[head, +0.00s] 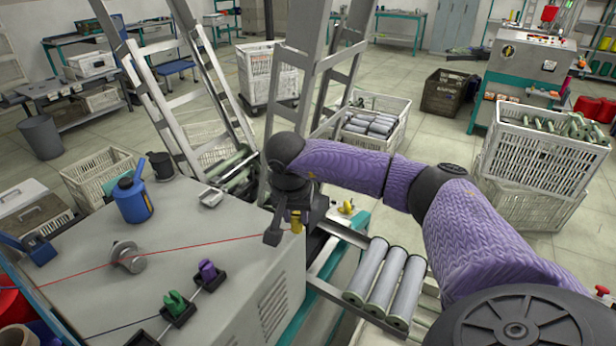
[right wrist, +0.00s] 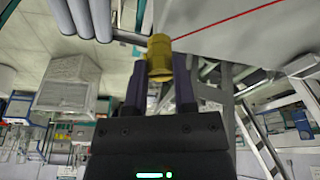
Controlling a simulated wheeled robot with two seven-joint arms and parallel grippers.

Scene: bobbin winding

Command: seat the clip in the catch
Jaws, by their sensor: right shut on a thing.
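My right gripper (head: 285,226) is shut on a yellow clip (head: 297,222), above the right edge of the grey bench top. In the right wrist view the yellow clip (right wrist: 159,62) sits upright between the dark fingertips (right wrist: 160,80). A red thread (head: 195,244) runs from the left across the bench to the clip. Black catch blocks stand in a row on a thin rod at the front of the bench: one holds a green clip (head: 175,303), one a purple clip (head: 207,270). Another black block (head: 144,338) is cut off by the bottom edge; no clip shows on it. My left gripper is out of view.
A metal guide (head: 127,257) carries the red thread on the bench (head: 90,297). A blue oil can (head: 131,199) and a small metal tray (head: 211,197) stand farther back. Grey rollers (head: 383,283) lie right of the bench. Metal uprights rise behind my gripper.

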